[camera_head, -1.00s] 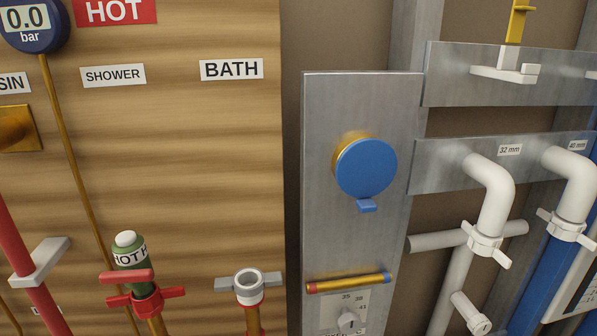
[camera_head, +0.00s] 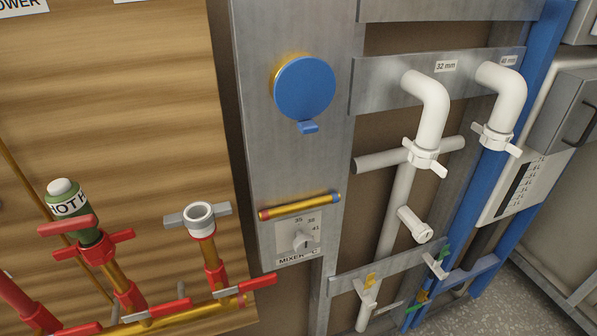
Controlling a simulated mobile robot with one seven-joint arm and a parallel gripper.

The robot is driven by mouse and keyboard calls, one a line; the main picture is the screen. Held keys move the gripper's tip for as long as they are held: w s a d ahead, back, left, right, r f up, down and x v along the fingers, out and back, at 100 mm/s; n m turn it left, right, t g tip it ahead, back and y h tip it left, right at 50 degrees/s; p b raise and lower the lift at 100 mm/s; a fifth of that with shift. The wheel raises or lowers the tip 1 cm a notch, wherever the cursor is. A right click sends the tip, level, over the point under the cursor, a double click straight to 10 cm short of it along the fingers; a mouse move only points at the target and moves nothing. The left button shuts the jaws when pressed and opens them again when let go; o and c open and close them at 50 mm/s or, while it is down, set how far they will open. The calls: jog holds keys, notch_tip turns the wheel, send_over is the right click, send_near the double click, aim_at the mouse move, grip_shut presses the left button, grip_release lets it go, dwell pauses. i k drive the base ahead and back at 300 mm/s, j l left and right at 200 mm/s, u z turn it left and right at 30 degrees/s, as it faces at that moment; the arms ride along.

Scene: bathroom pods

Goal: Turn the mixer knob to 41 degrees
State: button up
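The mixer knob (camera_head: 302,242) is a small light-grey knob on a pale dial plate (camera_head: 285,250) low on the grey metal panel. The plate carries the numbers 35, 38 and 41 in an arc and the label "MIXER °C" below. The 41 is at the plate's right side. The knob's pointer is too small to read surely. My gripper is not in view.
A brass bar (camera_head: 300,206) with red and blue ends sits just above the dial. A blue disc (camera_head: 304,88) with a tab is higher on the panel. Red-handled pipes (camera_head: 97,250) stand left; white pipes (camera_head: 430,115) stand right. Floor (camera_head: 500,305) shows at lower right.

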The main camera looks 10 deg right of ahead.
aim_at(303, 244)
jog(key=k+l, duration=0.1)
jog(key=k, duration=0.4)
jog(key=k+l+u, duration=0.15)
jog(key=k, duration=0.4)
jog(key=i+j, duration=0.15)
jog(key=j, duration=0.15)
jog(key=i+j, duration=0.2)
